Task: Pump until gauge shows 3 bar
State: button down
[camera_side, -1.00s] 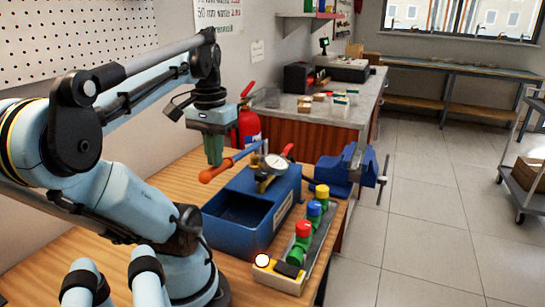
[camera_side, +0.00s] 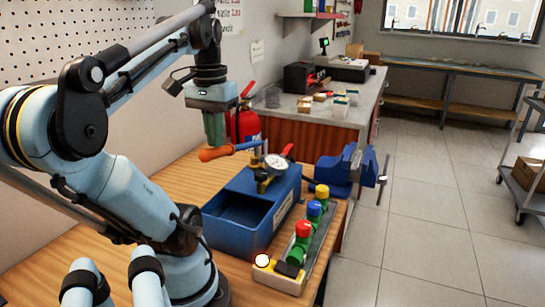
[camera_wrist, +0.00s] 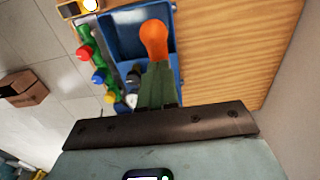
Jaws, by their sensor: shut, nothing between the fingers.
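The blue pump (camera_side: 228,228) is an open-topped tank on the wooden bench. Its round white gauge (camera_side: 277,161) sits on top, with a dial too small to read. The pump lever has an orange grip (camera_side: 216,154) at its left end and stands nearly level, the grip slightly lower. My gripper (camera_side: 214,143) is shut and empty, fingers pointing down right at the orange grip; I cannot tell whether they touch. In the wrist view the orange grip (camera_wrist: 154,38) shows just beyond the fingertips, over the blue tank.
A rack with green fittings capped red (camera_side: 303,229), blue and yellow lies right of the pump, with a white-topped yellow device (camera_side: 265,262) at its near end. A blue vise (camera_side: 343,172) and a red extinguisher (camera_side: 247,128) stand behind. Bare bench (camera_side: 168,190) lies left.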

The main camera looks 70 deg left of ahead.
jog(key=r, duration=0.3)
jog(key=shift+w+a+r, duration=0.15)
jog(key=shift+w+r, duration=0.05)
jog(key=shift+f, duration=0.1)
jog(key=shift+s+d+f, duration=0.65)
jog(key=shift+s+f, duration=0.05)
jog(key=shift+f, duration=5.25)
jog(key=r, duration=0.3)
jog(key=w+a+r, duration=0.1)
jog(key=r, duration=0.7)
jog(key=shift+w+a+r, duration=0.15)
jog(key=shift+w+r, duration=0.05)
jog(key=shift+r, duration=0.3)
notch_tip(320, 180, up, 5)
